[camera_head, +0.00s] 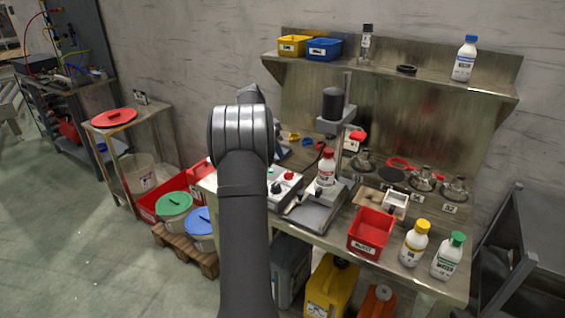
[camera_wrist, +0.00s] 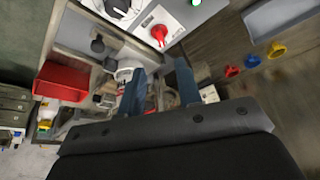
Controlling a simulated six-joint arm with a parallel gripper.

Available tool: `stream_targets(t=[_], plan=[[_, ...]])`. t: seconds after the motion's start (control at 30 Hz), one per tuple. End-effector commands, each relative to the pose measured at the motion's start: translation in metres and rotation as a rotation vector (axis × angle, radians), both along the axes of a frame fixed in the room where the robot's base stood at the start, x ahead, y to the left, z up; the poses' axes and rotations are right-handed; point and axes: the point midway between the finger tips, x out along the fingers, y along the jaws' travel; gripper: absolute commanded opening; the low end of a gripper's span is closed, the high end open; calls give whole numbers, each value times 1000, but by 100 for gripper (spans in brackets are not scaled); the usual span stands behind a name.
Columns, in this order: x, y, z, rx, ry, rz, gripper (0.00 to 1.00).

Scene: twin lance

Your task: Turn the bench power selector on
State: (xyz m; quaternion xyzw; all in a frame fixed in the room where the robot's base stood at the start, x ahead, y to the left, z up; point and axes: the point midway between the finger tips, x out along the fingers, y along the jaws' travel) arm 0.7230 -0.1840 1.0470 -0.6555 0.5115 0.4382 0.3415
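A red rotary knob (camera_wrist: 158,33), which looks like the bench power selector, sits on a white panel at the top of the wrist view. A green button or lamp (camera_wrist: 194,3) is beside it. In the head view a red knob (camera_head: 289,176) shows on a light control box (camera_head: 285,192), partly behind my arm. My gripper (camera_wrist: 163,82) has its two fingers apart with nothing held between them. The fingertips are apart from the knob. The head view hides the gripper's fingers behind my arm. The knob's setting cannot be read.
A stirrer stand (camera_head: 333,105) and a red-capped bottle (camera_head: 326,169) stand close right of the control box. A red bin (camera_head: 371,231), a yellow-capped bottle (camera_head: 414,243) and a green-capped bottle (camera_head: 448,256) are at the bench's front right. A shelf (camera_head: 425,78) runs above.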

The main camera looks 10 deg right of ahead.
Motion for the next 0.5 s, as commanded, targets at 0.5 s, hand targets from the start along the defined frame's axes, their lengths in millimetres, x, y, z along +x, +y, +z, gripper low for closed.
stream_targets(t=[0.5], plan=[[-6, 24, 59, 1, 0, 0, 32]])
